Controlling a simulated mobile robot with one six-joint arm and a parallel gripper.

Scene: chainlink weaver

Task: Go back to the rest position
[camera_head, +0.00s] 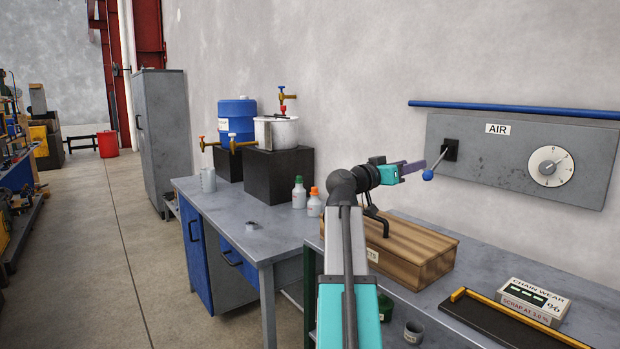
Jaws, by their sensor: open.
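My gripper (412,168) is at the end of my arm, reaching to the right above a wooden box with a lid. It shows side-on and small, and nothing is seen between its fingers. A lever with a blue ball knob (427,174) sticks out from the grey AIR panel (480,160) on the wall, close to the fingertips in the picture. I cannot tell whether the fingers touch it. My forearm runs up from the bottom middle and hides part of the benches.
The wooden box (415,257) stands on the right bench, beside a chain wear gauge box (533,301) and a dark tray (505,325). The left bench (235,212) holds small bottles, a mug and black blocks with tanks. A grey cabinet (160,130) stands behind. The floor at left is clear.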

